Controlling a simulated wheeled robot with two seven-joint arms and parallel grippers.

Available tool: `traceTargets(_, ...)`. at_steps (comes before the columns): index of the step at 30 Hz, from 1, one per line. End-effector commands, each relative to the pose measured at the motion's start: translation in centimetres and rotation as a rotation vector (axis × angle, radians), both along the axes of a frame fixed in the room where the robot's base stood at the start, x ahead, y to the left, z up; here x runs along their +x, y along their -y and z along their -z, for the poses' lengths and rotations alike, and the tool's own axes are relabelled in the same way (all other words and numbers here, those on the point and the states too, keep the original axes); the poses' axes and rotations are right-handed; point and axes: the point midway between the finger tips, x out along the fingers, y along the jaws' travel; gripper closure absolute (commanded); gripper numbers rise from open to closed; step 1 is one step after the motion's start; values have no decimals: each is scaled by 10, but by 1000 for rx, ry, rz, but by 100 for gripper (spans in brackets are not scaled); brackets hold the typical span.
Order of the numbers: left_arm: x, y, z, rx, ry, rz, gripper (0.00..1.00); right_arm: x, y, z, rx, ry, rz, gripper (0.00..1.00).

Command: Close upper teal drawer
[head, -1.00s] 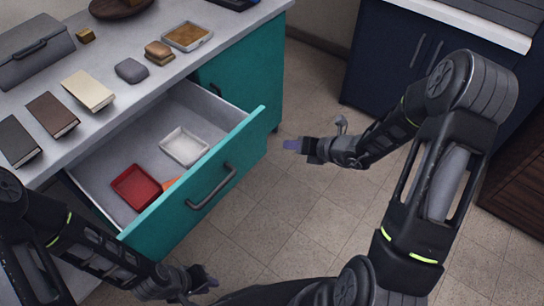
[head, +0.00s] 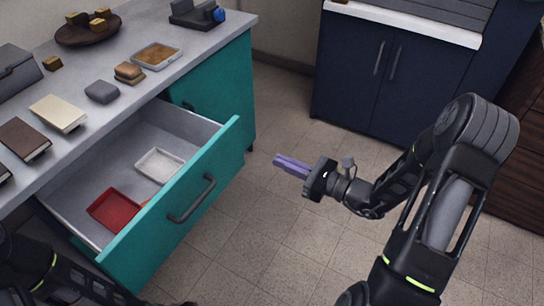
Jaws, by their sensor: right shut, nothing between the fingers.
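The upper teal drawer (head: 172,215) stands pulled out from the counter, with a dark bar handle (head: 192,199) on its front. Inside lie a red tray (head: 115,210), a white tray (head: 160,165) and a bit of something orange (head: 146,203) mostly hidden by the drawer front. My right gripper (head: 278,161) is shut and empty, with purple fingers, in the air to the right of the drawer front and apart from it. My left arm shows at the lower left; its gripper is out of view.
The counter top (head: 95,125) holds books (head: 58,113), a grey rounded block (head: 102,92), a tan tray (head: 156,55) and a brown bowl (head: 88,30). A teal cabinet door (head: 225,95) is beside the drawer. Tiled floor (head: 290,235) is open; navy cabinets (head: 390,75) stand behind.

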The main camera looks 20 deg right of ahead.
Motion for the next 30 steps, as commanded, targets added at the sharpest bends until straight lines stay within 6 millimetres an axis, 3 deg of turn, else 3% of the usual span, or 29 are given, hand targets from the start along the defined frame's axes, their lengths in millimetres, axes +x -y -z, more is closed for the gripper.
traceTargets(18, 0, 0, 10, 0, 0, -1, 78, 88, -65, 1, 0, 0, -3, 100)
traceTargets(24, 0, 0, 11, 0, 0, -1, 78, 103, -75, 0, 0, 0, -1, 100)
traceTargets(30, 0, 0, 11, 0, 0, -1, 78, 105, -76, 0, 0, -1, 1, 100)
